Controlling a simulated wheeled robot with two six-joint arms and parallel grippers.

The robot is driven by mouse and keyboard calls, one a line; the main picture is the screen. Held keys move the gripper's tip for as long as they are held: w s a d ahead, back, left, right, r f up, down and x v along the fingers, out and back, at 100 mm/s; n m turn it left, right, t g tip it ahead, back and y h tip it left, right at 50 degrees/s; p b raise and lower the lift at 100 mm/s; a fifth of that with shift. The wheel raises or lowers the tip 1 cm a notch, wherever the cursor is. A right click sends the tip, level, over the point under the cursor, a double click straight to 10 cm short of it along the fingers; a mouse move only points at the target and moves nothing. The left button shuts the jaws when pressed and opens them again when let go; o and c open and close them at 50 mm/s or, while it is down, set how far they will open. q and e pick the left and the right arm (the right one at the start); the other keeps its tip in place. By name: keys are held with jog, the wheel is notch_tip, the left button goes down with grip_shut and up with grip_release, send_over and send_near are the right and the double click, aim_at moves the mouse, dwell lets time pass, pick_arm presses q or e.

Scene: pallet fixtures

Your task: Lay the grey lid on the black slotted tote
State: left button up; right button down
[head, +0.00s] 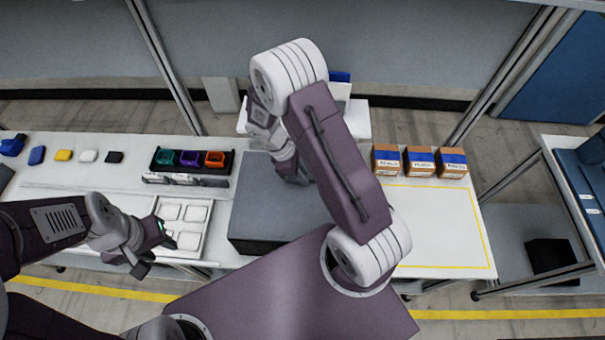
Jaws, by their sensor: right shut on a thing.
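The grey lid (258,190) is a flat, dark grey panel near the middle of the bench. A black side (262,246) shows below its front edge, likely the black slotted tote; whether the lid is seated or just above it cannot be told. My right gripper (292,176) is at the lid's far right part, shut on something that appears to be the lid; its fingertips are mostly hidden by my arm. My arm also covers the lid's right side. My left gripper (155,254) is open and empty, over the bench's front edge left of the lid.
A white tray with square pockets (181,222) lies beside my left gripper. Behind it is a black rack with teal, purple and orange bins (190,160). Several small boxes (420,162) stand at the right, behind a clear yellow-outlined area (440,225).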

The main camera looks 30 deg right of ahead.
jog(key=shift+f+b, duration=0.3)
jog(key=shift+f, duration=0.2)
dwell(0.4)
jog(key=c, duration=1.3)
grip_release()
jog(key=shift+o, duration=0.2)
jog(key=shift+w+a+r, duration=0.1)
jog(key=shift+w+r, duration=0.05)
jog(key=shift+r, duration=0.2)
jog(key=b+v, duration=0.2)
jog(key=v, duration=0.6)
jog(key=shift+r, duration=0.2)
